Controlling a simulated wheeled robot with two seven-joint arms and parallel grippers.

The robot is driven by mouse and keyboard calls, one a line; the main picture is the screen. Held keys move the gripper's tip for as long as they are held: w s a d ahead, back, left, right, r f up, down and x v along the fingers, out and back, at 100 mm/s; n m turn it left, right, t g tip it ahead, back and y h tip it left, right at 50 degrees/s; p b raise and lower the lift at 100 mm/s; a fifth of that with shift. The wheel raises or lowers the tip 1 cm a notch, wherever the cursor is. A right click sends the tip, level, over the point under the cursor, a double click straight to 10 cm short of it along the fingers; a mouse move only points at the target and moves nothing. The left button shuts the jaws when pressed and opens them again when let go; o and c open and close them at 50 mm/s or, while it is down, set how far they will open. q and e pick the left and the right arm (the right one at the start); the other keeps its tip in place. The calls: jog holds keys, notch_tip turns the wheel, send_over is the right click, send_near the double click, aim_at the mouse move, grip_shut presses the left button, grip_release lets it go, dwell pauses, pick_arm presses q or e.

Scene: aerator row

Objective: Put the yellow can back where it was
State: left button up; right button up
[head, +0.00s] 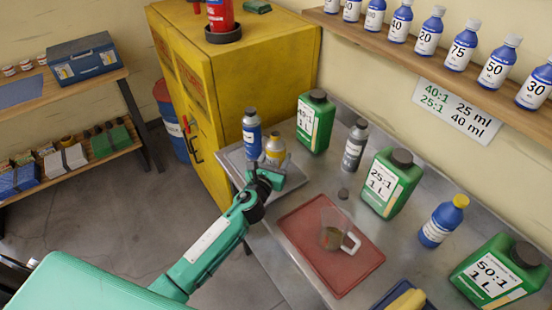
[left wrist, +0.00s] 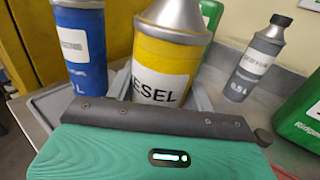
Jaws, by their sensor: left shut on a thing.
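The yellow can (head: 275,151), with a silver cone top, is at the back left of the metal bench. It also shows large in the left wrist view (left wrist: 166,65), upright, with a white label reading "ESEL" in part. My left gripper (head: 267,173) is shut on the yellow can from the near side; its fingers and the can's lower part are largely hidden. The can is over a grey tray (head: 234,158); I cannot tell whether its base touches it. A blue can (head: 252,133) stands just left of the yellow can, also in the wrist view (left wrist: 82,45). My right gripper is not seen.
Green jugs (head: 315,122), a grey bottle (head: 354,146) and a blue bottle with yellow cap (head: 443,222) stand on the bench. A measuring jug (head: 334,230) is on a red mat (head: 312,270). A yellow cabinet (head: 248,75) rises behind left. A shelf holds several blue bottles.

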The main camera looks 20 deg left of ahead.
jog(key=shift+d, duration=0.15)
pick_arm(q)
jog(key=shift+f, duration=0.2)
jog(key=o, duration=1.1)
jog(key=shift+c, duration=0.2)
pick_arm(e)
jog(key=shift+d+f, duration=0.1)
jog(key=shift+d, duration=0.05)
pick_arm(q)
jog(key=shift+r, duration=0.2)
jog(key=s, duration=0.3)
jog(key=s+b, duration=0.1)
jog(key=s, duration=0.3)
jog(key=s+b, duration=0.1)
jog(key=s, duration=0.2)
jog(key=shift+s+a+f, duration=0.1)
jog(key=shift+s+a, duration=0.3)
jog(key=shift+s, duration=0.65)
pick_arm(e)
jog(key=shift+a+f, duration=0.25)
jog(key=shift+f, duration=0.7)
